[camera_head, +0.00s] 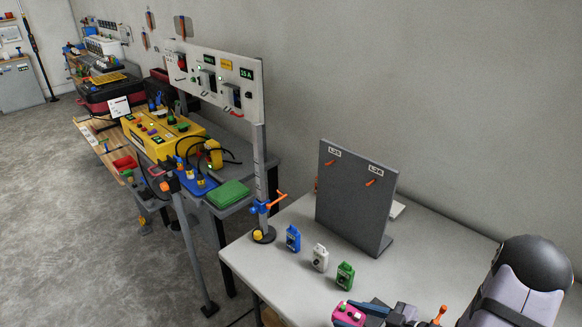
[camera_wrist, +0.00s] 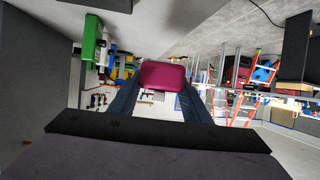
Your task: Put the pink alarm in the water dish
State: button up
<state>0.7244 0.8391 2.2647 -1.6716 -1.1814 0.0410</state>
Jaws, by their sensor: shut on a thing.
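The pink alarm (camera_head: 348,314) is a small block at the bottom edge of the head view, over the front of the light table. My gripper (camera_head: 362,311) is shut on it. In the wrist view the alarm (camera_wrist: 163,75) sits between the two dark fingers (camera_wrist: 160,97), which hold its sides. The lower part of my gripper is cut off in the head view. I cannot make out a water dish in either view.
Blue (camera_head: 293,238), white (camera_head: 320,257) and green (camera_head: 345,275) devices stand in a row on the table (camera_head: 262,273). Behind them stands an upright dark grey panel (camera_head: 350,205) with orange hooks. A bench with a yellow box (camera_head: 160,135) lies farther left.

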jog(key=shift+a, duration=0.35)
jog(key=d+m+t+h+b, duration=0.1)
jog(key=d, duration=0.3)
jog(key=d+f+m+t+b, duration=0.1)
jog(key=d, duration=0.2)
jog(key=s+d+f+m+h+b, duration=0.1)
jog(key=d, duration=0.3)
jog(key=shift+d+t+h, duration=0.3)
jog(key=shift+t, duration=0.1)
jog(key=s+d+m+h+b, duration=0.1)
jog(key=d, duration=0.3)
jog(key=s+d+m+t+h+b, duration=0.1)
jog(key=d, duration=0.4)
jog(key=s+d+m+t+h+b, duration=0.1)
jog(key=s+d+m+h, duration=0.1)
jog(key=d, duration=0.3)
jog(key=shift+f, duration=0.1)
jog(key=s+d+r+m+g+h, duration=0.1)
jog(key=s+d+m+h, duration=0.3)
jog(key=d, duration=0.5)
jog(key=s+d+r+m+g+h+b, duration=0.1)
jog(key=s+d+m+h, duration=0.3)
jog(key=d, duration=0.5)
jog(key=s+d+r+m+g+h+b, duration=0.1)
jog(key=s+d+m+h, duration=0.3)
jog(key=d, duration=0.6)
jog(key=shift+s+r+m+h, duration=0.3)
jog(key=shift+s+r+h, duration=0.2)
jog(key=shift+s+h, duration=0.5)
jog(key=shift+f, duration=5)
